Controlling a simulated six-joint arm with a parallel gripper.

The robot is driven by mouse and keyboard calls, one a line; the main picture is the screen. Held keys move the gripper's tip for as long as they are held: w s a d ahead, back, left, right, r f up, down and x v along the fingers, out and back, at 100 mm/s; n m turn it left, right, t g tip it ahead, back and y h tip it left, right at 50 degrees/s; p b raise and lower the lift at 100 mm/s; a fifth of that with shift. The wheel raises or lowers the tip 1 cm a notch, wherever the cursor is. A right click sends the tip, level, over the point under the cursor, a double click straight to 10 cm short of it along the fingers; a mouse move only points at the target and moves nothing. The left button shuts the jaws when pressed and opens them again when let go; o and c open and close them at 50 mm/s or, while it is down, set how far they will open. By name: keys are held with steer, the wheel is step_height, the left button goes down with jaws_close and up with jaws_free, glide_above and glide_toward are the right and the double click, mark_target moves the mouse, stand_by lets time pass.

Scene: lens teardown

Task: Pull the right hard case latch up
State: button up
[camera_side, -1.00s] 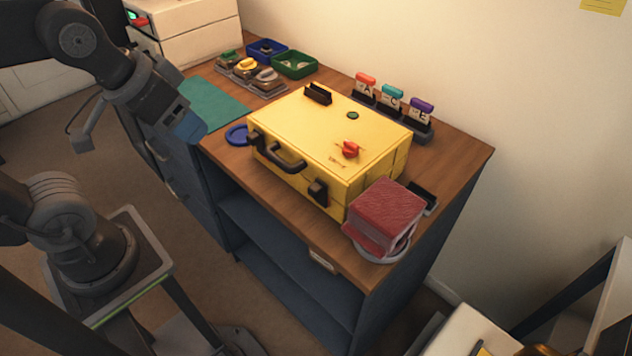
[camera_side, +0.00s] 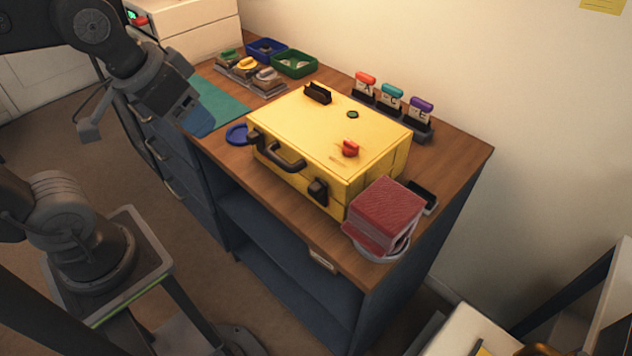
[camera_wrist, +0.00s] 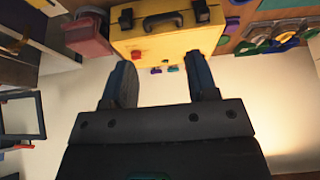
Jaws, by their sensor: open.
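The yellow hard case (camera_side: 315,128) lies closed on the wooden worktop, with a dark handle (camera_side: 280,158) on its front side. The right black latch (camera_side: 318,192) is on the front face, right of the handle. The left latch (camera_side: 253,138) is at the front left corner. My gripper (camera_side: 198,112) is open and empty, left of the case and well apart from it. In the wrist view my gripper's two fingers (camera_wrist: 163,82) are spread, and the case (camera_wrist: 168,42) shows beyond them with its latches and handle at the top edge.
A red block (camera_side: 386,212) sits in a round grey dish by the case's right front corner. A blue ring (camera_side: 237,134) lies to the left. Blue (camera_side: 266,49) and green (camera_side: 294,63) trays and a lettered rack (camera_side: 392,108) stand behind. The teal mat (camera_side: 215,103) is mostly bare.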

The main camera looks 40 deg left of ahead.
steer(key=w+d+g, duration=0.3)
steer(key=w+d, duration=0.2)
steer(key=w, duration=0.4)
steer(key=g, duration=0.2)
glide_toward(315, 186)
step_height(315, 186, down, 9)
steer(key=shift+w+f, duration=0.1)
steer(key=shift+f, duration=0.1)
steer(key=shift+c, duration=0.4)
jaws_close()
